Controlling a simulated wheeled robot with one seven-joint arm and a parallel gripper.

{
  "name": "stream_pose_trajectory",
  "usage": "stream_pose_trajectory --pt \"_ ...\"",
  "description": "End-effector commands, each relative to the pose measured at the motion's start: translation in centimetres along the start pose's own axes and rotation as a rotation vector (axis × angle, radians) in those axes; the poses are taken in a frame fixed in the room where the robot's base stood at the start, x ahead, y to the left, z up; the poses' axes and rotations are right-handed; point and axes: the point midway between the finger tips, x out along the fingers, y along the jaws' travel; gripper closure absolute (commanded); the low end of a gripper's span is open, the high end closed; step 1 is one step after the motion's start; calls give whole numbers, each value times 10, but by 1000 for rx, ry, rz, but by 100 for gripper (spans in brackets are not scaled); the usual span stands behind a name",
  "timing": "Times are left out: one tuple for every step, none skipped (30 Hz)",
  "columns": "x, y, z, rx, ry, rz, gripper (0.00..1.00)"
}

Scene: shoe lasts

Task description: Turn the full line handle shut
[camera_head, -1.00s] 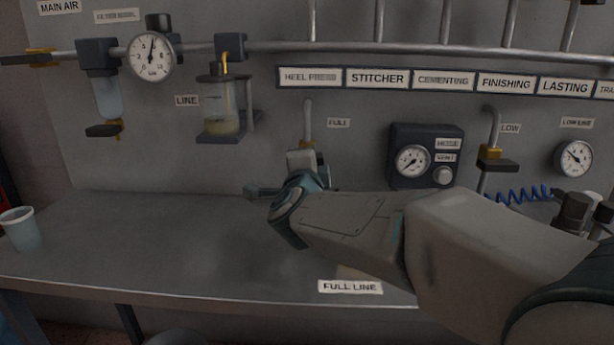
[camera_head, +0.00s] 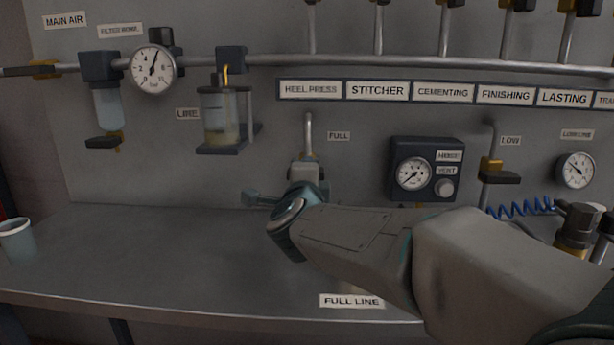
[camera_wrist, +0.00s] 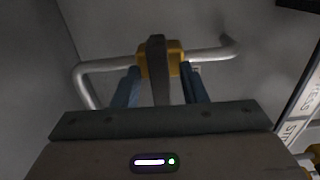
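The full line pipe (camera_head: 309,132) comes down the grey panel beside the FULL label (camera_head: 338,136). In the wrist view the valve shows as a yellow body (camera_wrist: 176,60) on a bent grey pipe, with a dark bar handle (camera_wrist: 157,72) pointing toward the camera. My gripper (camera_wrist: 162,76) has its two blue fingers apart, one on each side of the handle. A gap shows between each finger and the handle. Whether the fingertips touch the valve body is not clear.
A dark regulator box (camera_head: 425,169) with a gauge is right of the full line. The low line valve (camera_head: 491,173) and a blue coiled hose (camera_head: 522,207) are farther right. A glass-bowl unit (camera_head: 221,115) hangs at left. A cup (camera_head: 17,241) stands on the mostly clear bench (camera_head: 150,255).

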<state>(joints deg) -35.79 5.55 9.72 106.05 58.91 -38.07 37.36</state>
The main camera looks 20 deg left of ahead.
Motion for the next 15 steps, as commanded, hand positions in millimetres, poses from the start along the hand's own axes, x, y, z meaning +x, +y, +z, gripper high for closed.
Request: stream_pose_trajectory --pt "0 0 0 -1 0 0 62" --pt "0 0 0 -1 0 0 62" --pt "0 0 0 -1 1 0 62" --pt "0 0 0 -1 1 0 62" --pt "0 0 0 -1 1 -1 62" --pt "0 0 0 -1 1 -1 62" --pt "0 0 0 -1 1 -1 62" --pt "-1 -1 0 -1 1 -1 62" --pt "-4 -1 0 -1 0 -1 62" --pt "-6 -1 0 -1 0 -1 62" --pt "-9 -2 0 -1 -1 -1 62" --pt "-15 -2 0 -1 -2 -2 62" --pt "-19 -2 0 -1 -2 -2 62" --pt "-25 -2 0 -2 -2 -2 62" --pt "-33 -2 0 -1 -1 -3 62"
